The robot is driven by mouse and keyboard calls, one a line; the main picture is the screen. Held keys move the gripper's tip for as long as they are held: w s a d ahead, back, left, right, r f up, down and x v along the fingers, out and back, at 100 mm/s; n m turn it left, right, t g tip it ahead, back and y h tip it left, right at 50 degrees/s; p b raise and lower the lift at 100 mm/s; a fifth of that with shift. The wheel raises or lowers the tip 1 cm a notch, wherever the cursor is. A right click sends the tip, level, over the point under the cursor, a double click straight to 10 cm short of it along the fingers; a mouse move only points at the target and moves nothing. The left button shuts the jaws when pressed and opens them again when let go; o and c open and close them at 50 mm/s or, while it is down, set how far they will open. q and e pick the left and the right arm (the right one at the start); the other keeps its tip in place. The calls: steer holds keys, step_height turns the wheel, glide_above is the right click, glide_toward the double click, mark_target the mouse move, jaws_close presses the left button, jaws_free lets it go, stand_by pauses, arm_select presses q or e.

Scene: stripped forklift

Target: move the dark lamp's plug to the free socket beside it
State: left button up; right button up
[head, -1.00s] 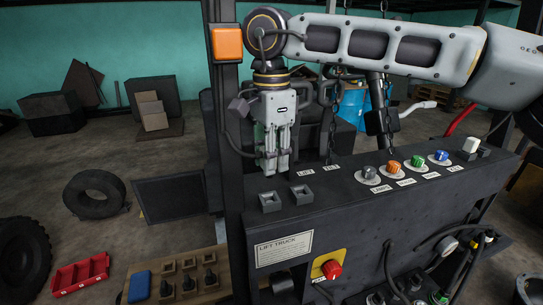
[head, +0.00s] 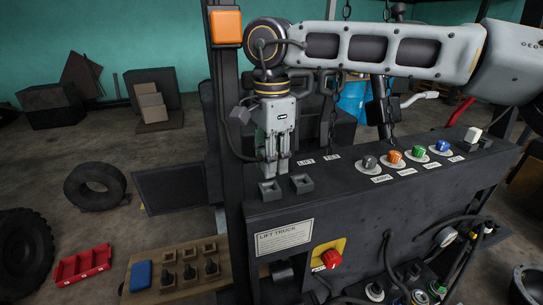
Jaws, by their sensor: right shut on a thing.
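My right gripper (head: 272,168) points straight down just above the left of two grey square sockets (head: 269,190) on the dark console top. It is shut on the plug, which is mostly hidden between the fingers. A black cable runs from the post down to the fingertips. The other socket (head: 302,184) stands just to the right and looks empty, with a dark opening. I cannot tell whether the plug tip touches the left socket. An orange lamp (head: 226,27) sits high on the post; I cannot tell whether it is lit. My left gripper is out of view.
Chains (head: 332,120) hang behind the console (head: 355,205). A row of coloured knobs (head: 395,157) and a white switch (head: 473,135) lie to the right. The dark post (head: 231,130) stands close left of the gripper. A red knob (head: 331,259) is on the front.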

steer(key=shift+f, duration=0.5)
steer(key=shift+f+b, duration=1.5)
steer(key=shift+f, duration=0.1)
stand_by(2.5)
steer(key=o, duration=1.1)
steer(key=shift+r, duration=0.15)
step_height(320, 180, up, 12)
steer(key=shift+f, duration=0.1)
stand_by(0.6)
